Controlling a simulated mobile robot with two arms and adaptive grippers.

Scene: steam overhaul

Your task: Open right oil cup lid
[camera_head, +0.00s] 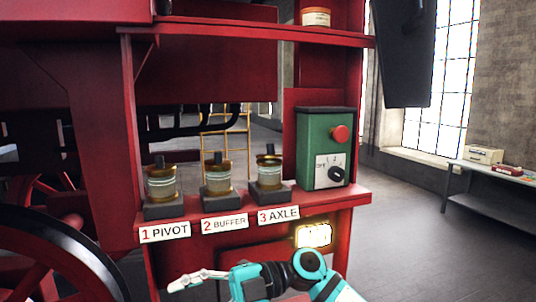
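Three glass oil cups with brass caps and dark top knobs stand in a row on the red shelf (338,199). The right oil cup (269,177) stands above the "3 AXLE" label, and its brass lid (269,157) looks closed. The middle cup (218,180) is above "2 BUFFER", the left cup (161,184) above "1 PIVOT". My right gripper (172,286) is low in front of the shelf, below the labels and apart from the cups, pointing left. Its fingers show side-on, so their opening is unclear; nothing is visible in them. My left gripper is out of view.
A green control box (314,140) with a red button and black dial stands just right of the right cup. An upper red shelf (250,36) carries a small tin (316,17). A lit lamp (314,235) is below the cup shelf. Open floor (430,245) lies at the right.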

